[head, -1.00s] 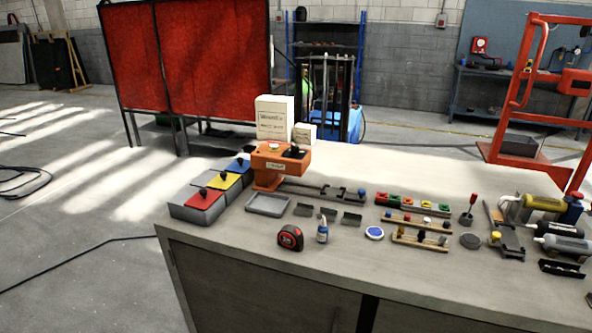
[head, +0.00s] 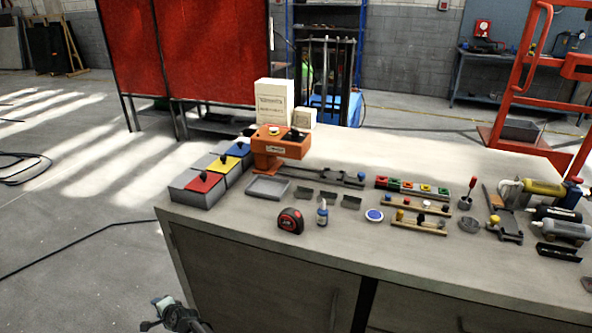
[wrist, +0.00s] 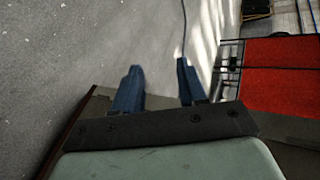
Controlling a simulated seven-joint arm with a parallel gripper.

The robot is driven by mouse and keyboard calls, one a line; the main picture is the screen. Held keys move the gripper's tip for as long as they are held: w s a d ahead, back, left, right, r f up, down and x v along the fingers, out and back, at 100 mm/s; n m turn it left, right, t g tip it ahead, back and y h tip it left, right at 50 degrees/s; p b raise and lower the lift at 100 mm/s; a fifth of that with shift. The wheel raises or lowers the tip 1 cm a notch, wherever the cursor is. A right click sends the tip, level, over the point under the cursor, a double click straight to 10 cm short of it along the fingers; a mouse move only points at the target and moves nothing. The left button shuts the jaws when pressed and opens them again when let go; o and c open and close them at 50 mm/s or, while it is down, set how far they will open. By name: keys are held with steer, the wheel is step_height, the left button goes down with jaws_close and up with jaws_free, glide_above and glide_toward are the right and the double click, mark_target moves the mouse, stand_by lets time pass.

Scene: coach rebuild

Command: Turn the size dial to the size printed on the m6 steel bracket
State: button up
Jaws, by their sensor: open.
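An orange machine (head: 281,147) stands at the back left of the workbench, with a pale round knob and a black part on top. I cannot tell which part is the size dial, and no size marks are readable. Several small grey metal pieces, perhaps the brackets (head: 327,195), lie in front of it; any print is too small to read, so I cannot tell which is m6. My gripper (head: 153,313) is low at the bottom left, off the bench's front edge. In the wrist view its two blue fingers (wrist: 157,85) are apart with nothing between them.
A grey tray (head: 267,195) and bins with red, yellow and blue lids (head: 205,183) stand left. A tape measure (head: 290,221), small bottle (head: 322,213) and round blue-white disc (head: 374,215) lie near the front. Racks of coloured parts (head: 412,187), tools and cylinders fill the right.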

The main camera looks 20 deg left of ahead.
steer(key=a+r+n, duration=0.2)
steer(key=a+r, duration=0.2)
steer(key=r, duration=0.2)
step_height(320, 180, up, 56)
steer(key=n+h, duration=0.8)
steer(key=n, duration=0.5)
glide_above(295, 129)
steer(key=s+d, duration=0.3)
steer(key=d, duration=0.1)
steer(key=x, duration=1.3)
steer(key=shift+s+d, duration=0.1)
steer(key=shift+s, duration=0.15)
